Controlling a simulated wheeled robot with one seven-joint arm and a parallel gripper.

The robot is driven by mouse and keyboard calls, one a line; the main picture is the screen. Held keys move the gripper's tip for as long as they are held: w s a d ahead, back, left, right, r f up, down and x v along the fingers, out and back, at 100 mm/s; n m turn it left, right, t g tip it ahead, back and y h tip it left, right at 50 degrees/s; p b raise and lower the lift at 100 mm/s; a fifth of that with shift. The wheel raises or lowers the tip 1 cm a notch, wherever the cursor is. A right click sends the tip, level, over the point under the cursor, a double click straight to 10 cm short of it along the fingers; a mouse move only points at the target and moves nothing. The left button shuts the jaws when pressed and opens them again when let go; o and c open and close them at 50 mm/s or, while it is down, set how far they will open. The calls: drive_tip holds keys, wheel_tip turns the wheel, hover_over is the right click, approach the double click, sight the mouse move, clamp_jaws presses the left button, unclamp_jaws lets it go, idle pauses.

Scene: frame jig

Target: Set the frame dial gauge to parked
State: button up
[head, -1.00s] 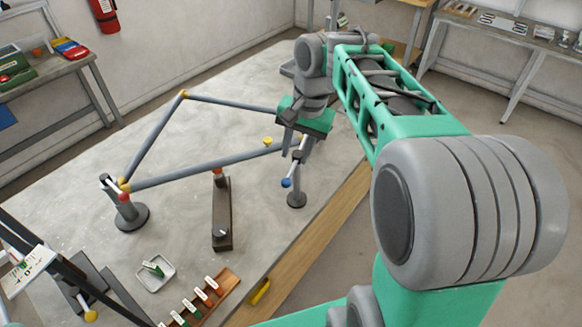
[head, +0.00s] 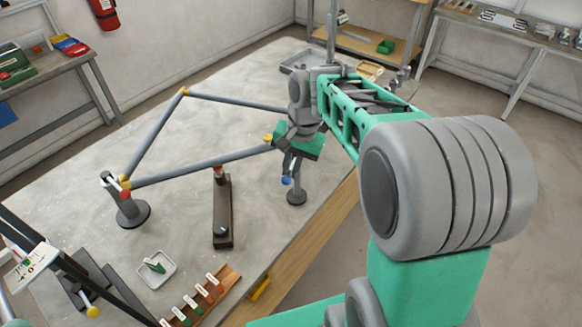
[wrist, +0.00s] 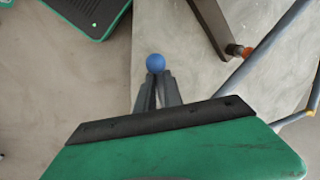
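A thin stand (head: 296,188) with a round base and a blue ball knob (head: 287,180) stands at the right end of the frame (head: 200,162). I cannot tell surely which part is the dial gauge. My gripper (head: 290,170) points down over this stand, its fingertips close to the blue knob. In the wrist view the same blue knob (wrist: 155,63) sits right at the tips of my gripper (wrist: 157,77). The fingers are close together with a narrow dark gap. Whether they grip the knob or its stem is unclear. My gripper hides the stand's upper part.
A dark bar (head: 222,225) with a red-topped post lies in mid table. A small tray (head: 156,268), a wooden rack (head: 205,298) and a marked plate (head: 33,268) are at the front left. The table's wooden edge (head: 320,230) runs close by on the right.

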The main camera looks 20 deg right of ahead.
clamp_jaws()
